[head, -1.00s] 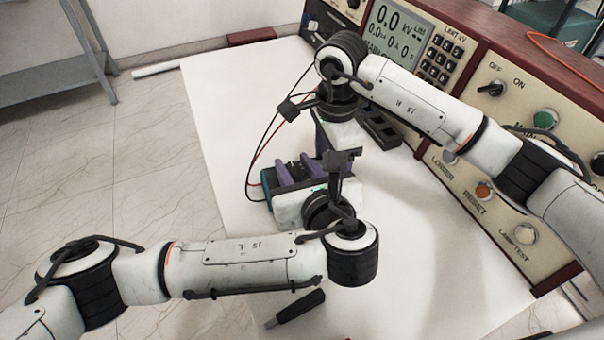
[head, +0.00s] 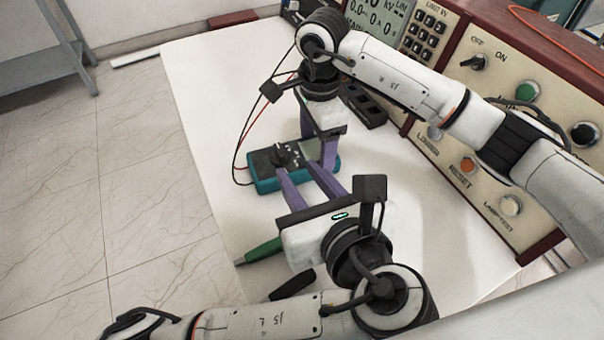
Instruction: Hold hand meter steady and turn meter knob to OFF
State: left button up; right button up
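The hand meter (head: 262,184) is a teal-edged box with a dark face, lying on the white table with red and black leads at its left end. Its dark knob (head: 284,155) shows on the face; its setting is too small to read. My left gripper (head: 297,170) reaches in from the near side, its purple fingers apart and their tips over the meter's near edge beside the knob. My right gripper (head: 316,142) is at the meter's far right end, fingers spread and pointing down. Whether they touch the meter is unclear.
A control panel (head: 480,130) with a display, keypad, switch and buttons runs along the right. A black tray (head: 362,105) stands before it. A green-handled tool (head: 262,252) and a black-handled one (head: 293,285) lie near my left gripper. The table's left part (head: 200,110) is clear.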

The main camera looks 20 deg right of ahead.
jog(key=o, duration=1.5)
jog(key=shift+c, duration=0.2)
